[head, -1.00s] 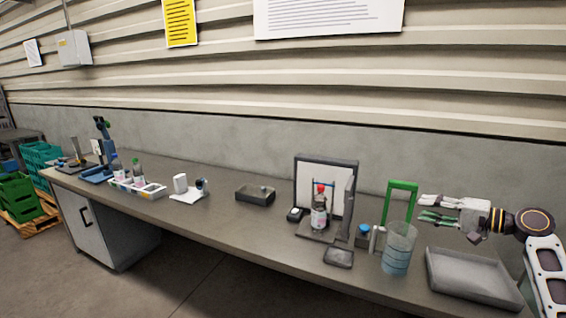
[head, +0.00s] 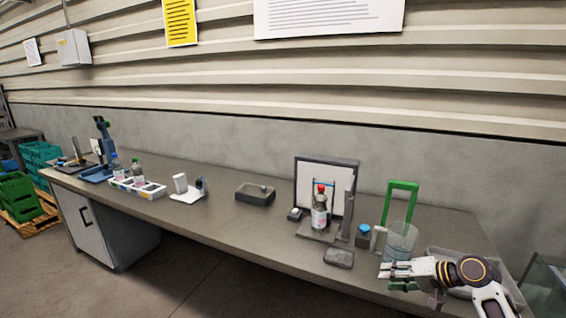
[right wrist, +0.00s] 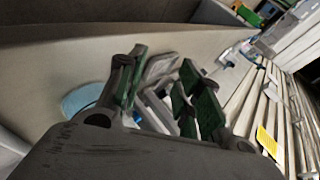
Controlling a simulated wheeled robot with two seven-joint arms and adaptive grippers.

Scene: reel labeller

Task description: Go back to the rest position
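My right gripper (head: 388,276) is at the lower right of the head view, in front of the clear blue-tinted beaker (head: 401,240) and the grey tray (head: 440,254). It hides part of both. In the right wrist view its green-padded fingers (right wrist: 165,75) stand apart with nothing held between them. My left gripper is not in view. A bottle with a red cap (head: 320,212) stands upright in a fixture in front of a framed white panel (head: 340,178).
A small dark pad (head: 338,257) lies near the bench's front edge. A dark box (head: 255,197) and a white bottle rack (head: 140,190) are further left.

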